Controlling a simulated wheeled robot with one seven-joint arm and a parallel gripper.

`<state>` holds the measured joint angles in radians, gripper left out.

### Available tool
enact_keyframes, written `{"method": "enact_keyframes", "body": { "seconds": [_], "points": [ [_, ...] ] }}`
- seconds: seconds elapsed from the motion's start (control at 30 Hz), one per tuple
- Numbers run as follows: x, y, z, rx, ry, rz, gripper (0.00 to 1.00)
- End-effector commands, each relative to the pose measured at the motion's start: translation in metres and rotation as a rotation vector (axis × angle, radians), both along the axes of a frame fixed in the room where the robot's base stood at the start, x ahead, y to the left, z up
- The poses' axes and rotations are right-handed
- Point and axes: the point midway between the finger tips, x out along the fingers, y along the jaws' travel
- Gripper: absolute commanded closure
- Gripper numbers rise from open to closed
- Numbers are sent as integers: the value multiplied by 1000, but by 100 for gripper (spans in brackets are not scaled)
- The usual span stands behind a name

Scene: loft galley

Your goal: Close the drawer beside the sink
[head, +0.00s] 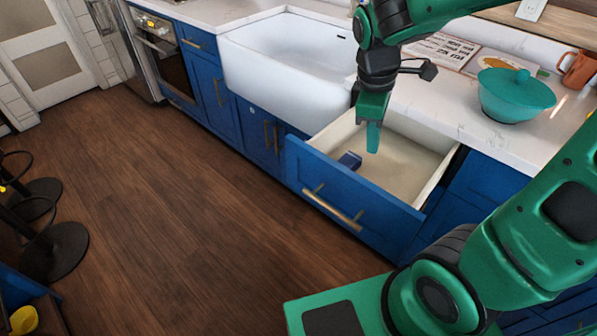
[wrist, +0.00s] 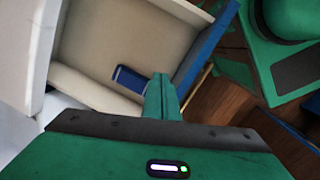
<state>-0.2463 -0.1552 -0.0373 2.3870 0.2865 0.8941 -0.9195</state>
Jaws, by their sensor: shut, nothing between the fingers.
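The drawer (head: 345,198) beside the sink is pulled well open, with a blue front and a brass handle (head: 333,208). It also shows in the wrist view, with its pale inside (wrist: 110,50) and blue front edge (wrist: 207,45). A small dark blue object (head: 350,160) lies on the drawer floor, and it shows in the wrist view (wrist: 130,79) too. The white sink (head: 285,75) stands left of the drawer. My gripper (head: 373,148) is shut and empty, pointing down over the open drawer. Its closed fingertips (wrist: 161,82) appear near the blue object; I cannot tell their height above the drawer floor.
The counter above the drawer holds a teal lidded bowl (head: 515,98), an orange mug (head: 578,70) and a printed board (head: 442,50). Black stool bases (head: 55,252) stand at the left. The wooden floor (head: 190,220) before the cabinets is clear.

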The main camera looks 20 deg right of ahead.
Motion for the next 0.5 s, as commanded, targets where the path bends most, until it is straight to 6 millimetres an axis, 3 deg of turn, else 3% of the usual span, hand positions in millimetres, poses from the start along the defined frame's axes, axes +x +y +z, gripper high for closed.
{"method": "enact_keyframes", "body": {
  "seconds": [0.03,0.13,0.3,0.4,0.5],
  "points": [
    [13,26,-7,-17,21,165,100],
    [33,75,-19,-49,53,485,100],
    [47,151,-40,-93,101,932,100],
    [48,181,-48,-111,119,1101,100],
    [48,197,-53,-121,129,1193,100]
  ]
}}
